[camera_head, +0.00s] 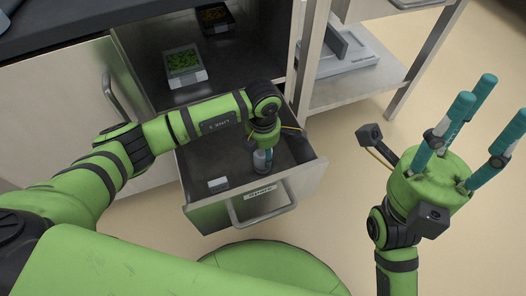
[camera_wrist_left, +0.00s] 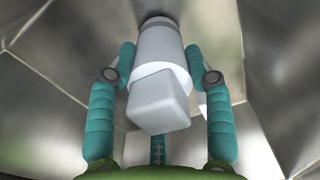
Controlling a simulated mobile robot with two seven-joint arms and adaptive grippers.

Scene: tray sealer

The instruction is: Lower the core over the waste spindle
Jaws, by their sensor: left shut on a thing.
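My left gripper (camera_head: 263,150) reaches down into an open drawer (camera_head: 313,172) labelled "Spare". Its teal fingers are shut on a pale grey-white cylinder (camera_head: 261,163). In the left wrist view the cylinder (camera_wrist_left: 158,50) lies between the left gripper's fingers (camera_wrist_left: 160,62), with a squared white block (camera_wrist_left: 158,102) at its near end. I cannot tell whether this is the core, or whether it touches the drawer floor. I cannot make out a waste spindle in either view. My right gripper (camera_head: 470,130) is open and empty at the right, fingers pointing up.
A small white box (camera_head: 218,184) lies in the drawer, left of the gripper. A tray of green food (camera_head: 184,66) and a darker tray (camera_head: 214,18) stand behind it. A steel stand with a grey slab (camera_head: 345,52) is at the back right.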

